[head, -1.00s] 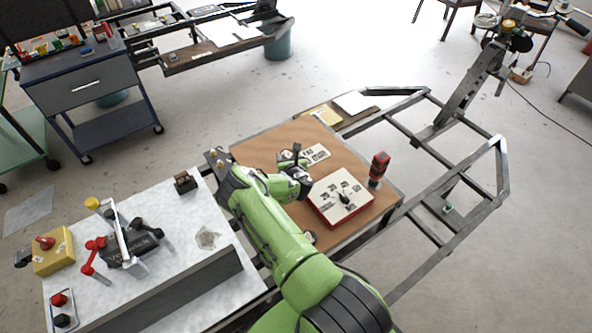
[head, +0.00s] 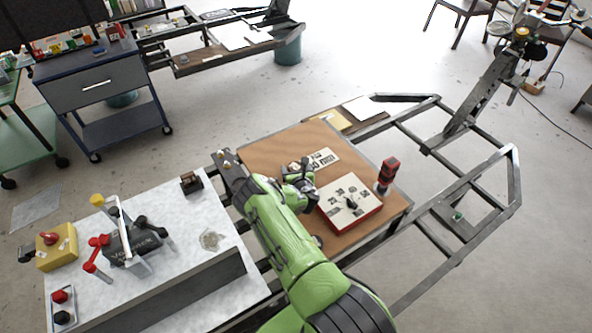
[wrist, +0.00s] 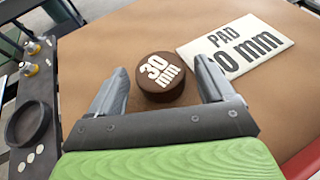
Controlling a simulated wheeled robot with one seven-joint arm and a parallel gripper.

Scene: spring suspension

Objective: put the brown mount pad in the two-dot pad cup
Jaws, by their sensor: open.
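The brown mount pad (wrist: 160,78) is a short round disc marked "30 mm", lying flat on the brown board in the wrist view. My gripper (wrist: 164,88) is open, with one finger on each side of the pad and gaps showing between. In the head view my gripper (head: 308,188) is over the board, and the pad is hard to make out there. A dark round cup (wrist: 28,124) sits on the metal rail at the left of the wrist view, with what look like three pale dots beside it. I cannot make out a two-dot cup.
A white "PAD" card (wrist: 237,47) lies right of the pad. A white-topped red box with a dial (head: 350,201) and a red-and-black object (head: 387,174) stand at the board's right. Brass-coloured fittings (wrist: 30,69) rise from the rail. Bare board (head: 262,158) lies beyond my gripper.

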